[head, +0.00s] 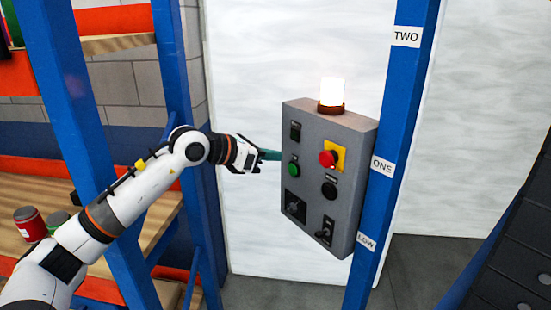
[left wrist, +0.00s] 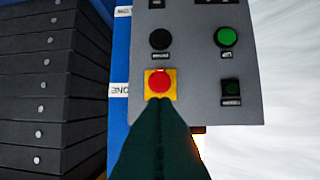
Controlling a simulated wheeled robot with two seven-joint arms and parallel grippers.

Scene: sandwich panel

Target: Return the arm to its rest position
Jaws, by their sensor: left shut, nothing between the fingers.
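My left arm (head: 135,195) reaches in from the left in the head view. Its gripper (head: 272,155) has dark green fingers, shut and empty, close to the left side of the grey control panel (head: 308,215). In the left wrist view the shut fingertips (left wrist: 168,103) overlap the picture just below the red button (left wrist: 159,83) on its yellow plate. I cannot tell whether they touch the panel. The green button (head: 293,169) also shows. The lamp (head: 332,95) on top of the panel is lit. My right gripper is not in view.
The panel hangs by a blue post (head: 392,150) labelled TWO, ONE and LOW. Shelving with blue uprights (head: 180,60) stands close around my left arm. Cans (head: 30,224) sit on a lower shelf. A stack of dark slabs (head: 515,240) is at the right.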

